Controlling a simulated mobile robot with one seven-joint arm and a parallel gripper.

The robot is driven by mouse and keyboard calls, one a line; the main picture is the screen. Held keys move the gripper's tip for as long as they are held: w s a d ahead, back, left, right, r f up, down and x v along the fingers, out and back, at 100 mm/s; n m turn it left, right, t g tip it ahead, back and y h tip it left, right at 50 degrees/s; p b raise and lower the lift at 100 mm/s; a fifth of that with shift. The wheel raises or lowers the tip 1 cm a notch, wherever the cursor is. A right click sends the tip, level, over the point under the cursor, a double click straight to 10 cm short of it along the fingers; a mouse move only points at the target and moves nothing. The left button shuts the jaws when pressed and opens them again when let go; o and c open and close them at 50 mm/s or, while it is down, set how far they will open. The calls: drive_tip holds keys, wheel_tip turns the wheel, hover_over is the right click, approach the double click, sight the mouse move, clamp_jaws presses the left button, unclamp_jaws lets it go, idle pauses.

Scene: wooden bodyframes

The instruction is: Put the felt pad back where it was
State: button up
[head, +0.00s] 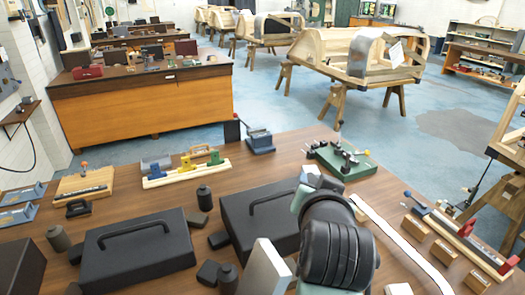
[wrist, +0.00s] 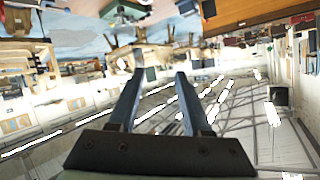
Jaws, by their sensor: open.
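I cannot tell for sure which thing is the felt pad. Several small dark blocks or pads lie on the wooden workbench (head: 290,148), such as one dark pad (head: 208,272) by the front edge and another dark pad (head: 219,239) between two black cases. My gripper (wrist: 158,78) shows in the wrist view with its two fingers apart and nothing between them. It points out over the room, and that view is upside down. In the head view my arm stands over the right middle of the bench and hides part of it; the fingers cannot be made out there.
Two black cases with handles, the left case (head: 137,252) and the middle case (head: 258,215), fill the front. A green fixture (head: 341,160), a blue vise (head: 260,141) and a red-and-blue rail (head: 458,236) with wooden blocks (head: 415,226) stand around. Some bare wood shows near the back edge.

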drive_tip(key=s+a+r+n+t, duration=0.1)
drive_tip(key=s+a+r+t, duration=0.15)
drive_tip(key=r, duration=0.65)
drive_tip(key=s+a+r+n+t, duration=0.15)
drive_tip(key=r+t, duration=0.25)
drive_tip(key=r, duration=0.5)
drive_tip(key=s+a+r+n+t+y, duration=0.1)
drive_tip(key=s+a+r+t, duration=0.2)
drive_tip(key=s+r, duration=0.3)
drive_tip(key=s+a+r+n+t, duration=0.1)
drive_tip(key=s+a+r+t, duration=0.2)
drive_tip(key=s+r, duration=0.4)
wheel_tip(320, 180, up, 3)
drive_tip(key=shift+s+r+n+t+y, duration=0.1)
drive_tip(key=shift+s+n+t+y, duration=0.25)
drive_tip(key=shift+t, duration=0.5)
drive_tip(key=shift+w, duration=0.1)
